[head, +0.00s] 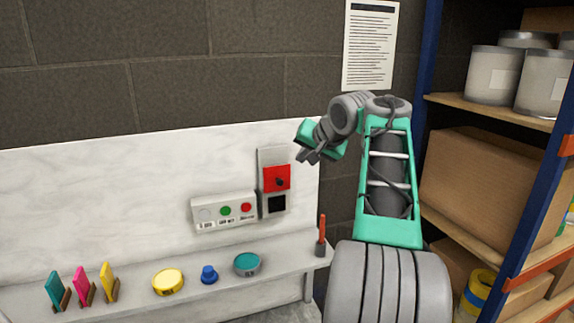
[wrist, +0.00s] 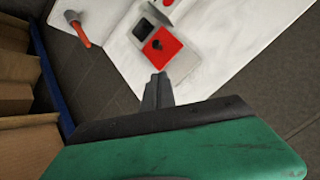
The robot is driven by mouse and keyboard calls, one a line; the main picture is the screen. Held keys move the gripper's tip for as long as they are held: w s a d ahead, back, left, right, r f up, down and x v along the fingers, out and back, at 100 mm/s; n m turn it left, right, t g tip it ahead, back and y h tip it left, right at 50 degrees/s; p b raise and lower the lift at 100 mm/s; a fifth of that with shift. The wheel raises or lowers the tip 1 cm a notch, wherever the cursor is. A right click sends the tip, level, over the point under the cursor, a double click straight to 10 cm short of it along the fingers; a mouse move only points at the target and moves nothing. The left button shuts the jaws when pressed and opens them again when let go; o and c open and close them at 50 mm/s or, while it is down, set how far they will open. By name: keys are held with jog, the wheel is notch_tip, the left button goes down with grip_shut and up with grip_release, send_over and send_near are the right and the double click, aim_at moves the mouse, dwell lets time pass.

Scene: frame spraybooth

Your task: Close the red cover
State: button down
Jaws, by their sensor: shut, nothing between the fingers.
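The red cover (head: 270,171) is a square plate with a black knob (head: 279,182), on a grey panel (head: 272,156) fixed to the white back wall. A dark square opening (head: 277,204) lies uncovered just below it. In the wrist view, the red cover (wrist: 166,54) and the dark opening (wrist: 144,30) lie beyond my fingertips. My gripper (head: 307,158) is to the right of and above the cover in the head view. It appears apart from the cover. In the wrist view, my gripper (wrist: 159,78) is shut and empty.
A button box (head: 223,213) sits left of the panel. The shelf (head: 215,290) below holds a yellow tin (head: 168,282), blue knob (head: 209,275), teal tin (head: 247,264) and coloured cards. A red-handled tool (head: 322,230) stands at its right end. A storage rack (head: 428,80) stands right.

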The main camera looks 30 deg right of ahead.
jog(key=a+f+p+x, duration=0.1)
jog(key=x, duration=1.1)
jog(key=shift+s+f, duration=0.25)
notch_tip(320, 180, down, 11)
jog(key=b, duration=0.6)
jog(key=shift+r+b, duration=0.2)
jog(key=shift+b, duration=0.15)
jog(key=shift+s, duration=0.1)
